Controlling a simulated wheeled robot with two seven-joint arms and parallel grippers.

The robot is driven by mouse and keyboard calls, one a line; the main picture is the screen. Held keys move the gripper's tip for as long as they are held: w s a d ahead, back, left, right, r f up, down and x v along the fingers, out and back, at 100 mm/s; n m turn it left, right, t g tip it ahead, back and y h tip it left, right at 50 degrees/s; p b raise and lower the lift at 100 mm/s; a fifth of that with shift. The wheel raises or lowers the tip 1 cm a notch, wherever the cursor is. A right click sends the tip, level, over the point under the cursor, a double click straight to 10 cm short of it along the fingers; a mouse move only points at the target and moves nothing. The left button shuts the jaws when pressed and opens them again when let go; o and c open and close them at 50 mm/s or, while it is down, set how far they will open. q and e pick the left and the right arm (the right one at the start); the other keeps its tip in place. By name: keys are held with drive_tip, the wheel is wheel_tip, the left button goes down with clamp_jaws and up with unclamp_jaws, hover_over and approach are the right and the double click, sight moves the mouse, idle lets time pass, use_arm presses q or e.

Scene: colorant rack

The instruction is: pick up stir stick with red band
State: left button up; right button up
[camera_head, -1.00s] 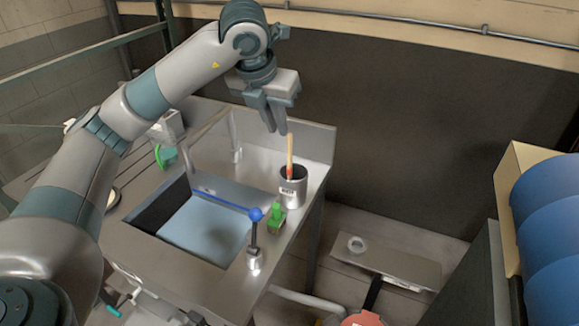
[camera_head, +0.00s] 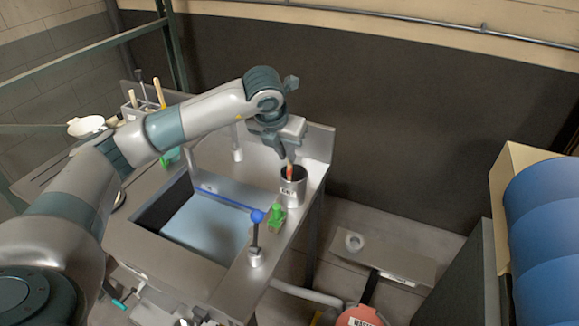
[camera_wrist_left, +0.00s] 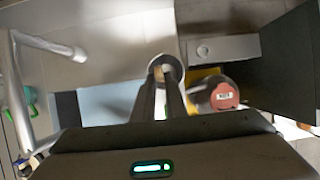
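The stir stick with the red band (camera_head: 290,172) stands leaning in a grey metal cup (camera_head: 292,193) at the right end of the sink counter. Its lower end is hidden inside the cup. My left gripper (camera_head: 284,153) points down just above the cup, with its fingers around the upper part of the stick. In the left wrist view the stick (camera_wrist_left: 158,74) shows between the two fingertips, with a gap between the fingers, so the gripper looks open. The cup's rim (camera_wrist_left: 178,66) shows beyond the fingertips. My right gripper is not in view.
A green object (camera_head: 276,216) and a blue-knobbed lever (camera_head: 256,238) stand in front of the cup. The sink basin (camera_head: 207,228) is to the left. A faucet (camera_head: 236,145) rises behind it. A red lid (camera_head: 362,317) is below at the right.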

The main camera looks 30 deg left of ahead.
sight(290, 171)
use_arm(q)
drive_tip(key=shift+w+f, duration=0.25)
drive_tip(key=shift+f, duration=0.3)
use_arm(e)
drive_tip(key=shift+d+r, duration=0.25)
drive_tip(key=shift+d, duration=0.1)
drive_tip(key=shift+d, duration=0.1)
